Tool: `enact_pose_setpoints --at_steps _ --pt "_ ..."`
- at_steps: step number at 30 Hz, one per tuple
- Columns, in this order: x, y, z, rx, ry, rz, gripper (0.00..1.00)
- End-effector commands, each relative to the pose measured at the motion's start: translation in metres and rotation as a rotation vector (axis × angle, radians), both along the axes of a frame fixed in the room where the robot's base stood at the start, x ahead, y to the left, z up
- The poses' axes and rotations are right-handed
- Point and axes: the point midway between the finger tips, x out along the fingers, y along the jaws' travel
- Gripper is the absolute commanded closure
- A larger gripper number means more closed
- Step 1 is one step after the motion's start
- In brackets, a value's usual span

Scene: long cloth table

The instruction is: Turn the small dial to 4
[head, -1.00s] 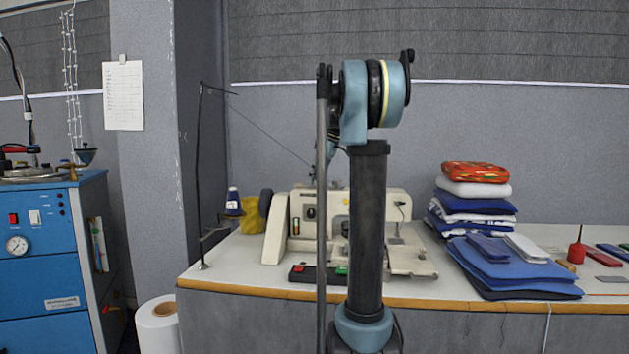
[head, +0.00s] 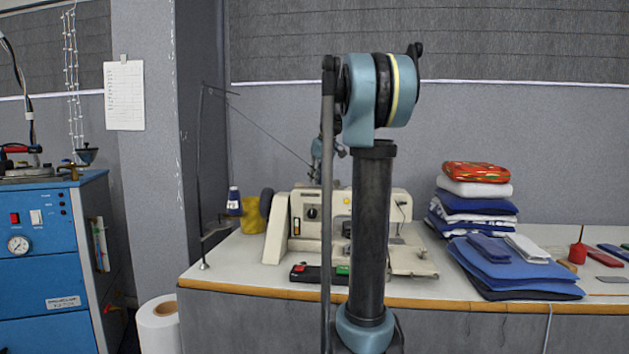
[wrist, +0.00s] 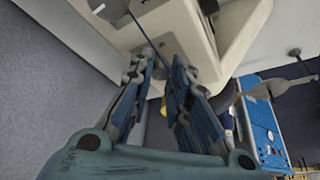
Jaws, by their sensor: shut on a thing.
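The cream sewing machine (head: 375,205) stands on the table, partly behind my arm. A small dark round dial (head: 312,213) is on its front at the left; its figures are too small to read. In the head view my wrist is mostly hidden behind my arm link, just above the machine. In the wrist view my gripper (wrist: 164,58) has its blue fingers close together beside the cream machine body (wrist: 190,40). The thing between the jaws cannot be made out, and no dial shows there.
A dark thread stand (head: 198,170) rises at the table's left end, with a thread slanting towards the machine. A navy spool (head: 234,203) is beside it. Folded cloths (head: 510,265) lie to the right. A black box with red and green buttons (head: 313,274) sits in front.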

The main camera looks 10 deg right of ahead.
Motion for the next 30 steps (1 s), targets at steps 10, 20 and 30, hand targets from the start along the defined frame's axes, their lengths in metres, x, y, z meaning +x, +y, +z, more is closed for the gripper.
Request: enact_pose_setpoints --at_steps 10,20,30 --pt "0.001 0.004 0.001 -0.003 -0.008 -0.327 1.00" --pt "0.002 0.007 0.001 -0.003 -0.008 -0.639 1.00" --pt "0.003 0.011 0.001 0.000 -0.008 -0.961 1.00"
